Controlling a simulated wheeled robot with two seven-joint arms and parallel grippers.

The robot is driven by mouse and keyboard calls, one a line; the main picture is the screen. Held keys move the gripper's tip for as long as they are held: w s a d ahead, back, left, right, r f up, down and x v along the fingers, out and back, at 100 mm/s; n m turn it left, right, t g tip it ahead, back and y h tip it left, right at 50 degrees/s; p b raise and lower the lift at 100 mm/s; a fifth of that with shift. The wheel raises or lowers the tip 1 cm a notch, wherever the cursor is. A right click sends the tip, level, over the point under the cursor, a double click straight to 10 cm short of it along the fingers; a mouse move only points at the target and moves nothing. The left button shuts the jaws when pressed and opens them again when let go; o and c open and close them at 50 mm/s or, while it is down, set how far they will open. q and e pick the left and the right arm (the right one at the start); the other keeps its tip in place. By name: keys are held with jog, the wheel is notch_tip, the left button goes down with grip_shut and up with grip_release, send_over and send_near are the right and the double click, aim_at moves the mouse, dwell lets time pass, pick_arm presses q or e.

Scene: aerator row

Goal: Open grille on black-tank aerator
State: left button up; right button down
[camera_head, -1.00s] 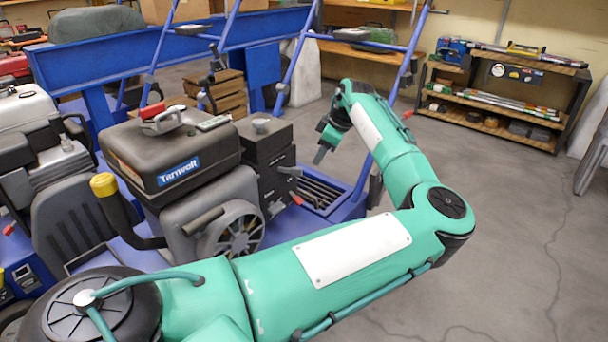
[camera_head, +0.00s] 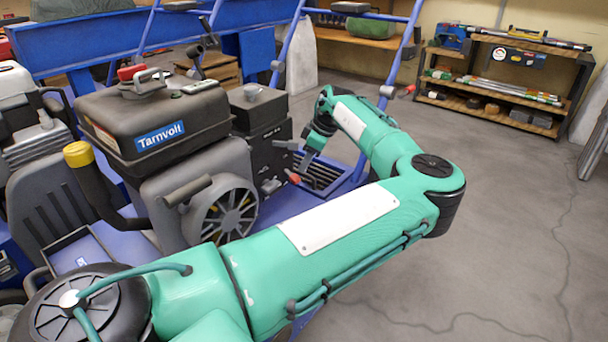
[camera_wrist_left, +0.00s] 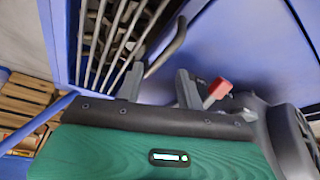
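The black-tank aerator (camera_head: 155,120) carries a blue Tarnvolt label and stands left of centre in the head view. Its slatted grille (camera_head: 325,174) lies low at the right end of the blue deck. In the left wrist view the grille (camera_wrist_left: 112,38) fills the upper left, its bars running away from me. A dark bent handle (camera_wrist_left: 170,48) shows at its right edge. My left gripper (camera_head: 304,166) is over the grille's near left side. In the wrist view its two fingers (camera_wrist_left: 158,88) are apart, with the handle's near end just beyond the gap; contact cannot be told.
A red-tipped lever (camera_wrist_left: 218,91) is close to the right finger; its red knob (camera_head: 294,177) also shows in the head view. The ribbed engine cover (camera_head: 228,212) is left of my forearm. A shelf rack (camera_head: 500,85) stands at the back right. The right floor is clear.

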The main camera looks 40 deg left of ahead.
pick_arm(q)
jog(key=shift+b+x, duration=0.65)
jog(key=shift+x, duration=0.7)
grip_shut()
